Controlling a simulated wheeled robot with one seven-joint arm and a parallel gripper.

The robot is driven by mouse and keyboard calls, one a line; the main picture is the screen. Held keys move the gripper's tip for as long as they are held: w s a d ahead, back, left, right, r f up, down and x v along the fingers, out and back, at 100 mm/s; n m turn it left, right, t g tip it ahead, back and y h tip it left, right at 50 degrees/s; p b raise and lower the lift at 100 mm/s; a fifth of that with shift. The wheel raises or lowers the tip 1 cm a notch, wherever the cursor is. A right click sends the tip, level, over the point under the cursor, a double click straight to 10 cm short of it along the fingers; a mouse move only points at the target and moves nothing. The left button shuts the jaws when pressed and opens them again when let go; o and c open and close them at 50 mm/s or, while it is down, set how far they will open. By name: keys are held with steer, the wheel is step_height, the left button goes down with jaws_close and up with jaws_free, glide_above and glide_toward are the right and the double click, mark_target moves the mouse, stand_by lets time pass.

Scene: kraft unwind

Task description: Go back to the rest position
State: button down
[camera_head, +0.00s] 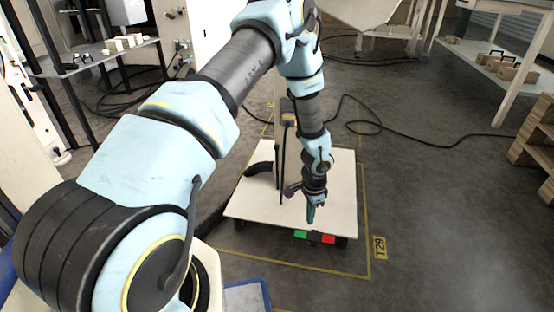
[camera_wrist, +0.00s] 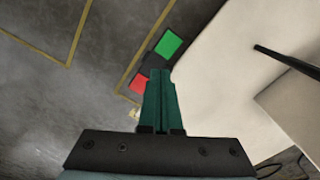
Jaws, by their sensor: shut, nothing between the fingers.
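My gripper (camera_head: 311,214) hangs at the end of my arm, pointing down over the front part of a pale board on a low platform (camera_head: 250,205). In the wrist view its teal fingers (camera_wrist: 160,72) are closed together with nothing between them. A green button (camera_head: 300,234) and a red button (camera_head: 328,239) sit on the platform's front edge, just below and in front of the fingertips. In the wrist view the green button (camera_wrist: 168,44) and the red button (camera_wrist: 137,84) lie beyond and beside the fingers. Whether the fingers touch anything there is unclear.
A post (camera_head: 279,130) rises from the platform. Yellow floor lines (camera_head: 367,220) surround it. A dark table (camera_head: 95,65) stands at left, a pale shelf (camera_head: 490,62) at right, and a wooden pallet (camera_head: 535,140) at the right edge. A black cable (camera_head: 430,133) lies on the floor.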

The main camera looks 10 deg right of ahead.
steer(key=w+a+r+n+t, duration=0.1)
steer(key=w+a+r+n, duration=0.25)
steer(key=a+r, duration=0.55)
steer(key=w+a+r+n, duration=0.2)
steer(key=a+r+n, duration=0.2)
steer(key=a+r, duration=0.45)
steer(key=s+a+r+n, duration=0.4)
steer(key=s+a+r, duration=0.15)
steer(key=r, duration=0.25)
steer(key=s+a+r+n, duration=0.4)
steer(key=a+r+n, duration=0.1)
steer(key=a+r, duration=0.2)
step_height(320, 180, up, 36)
steer(key=p, duration=3.6)
steer(key=shift+m+t, duration=0.3)
steer(key=shift+m, duration=0.05)
steer(key=shift+f, duration=0.2)
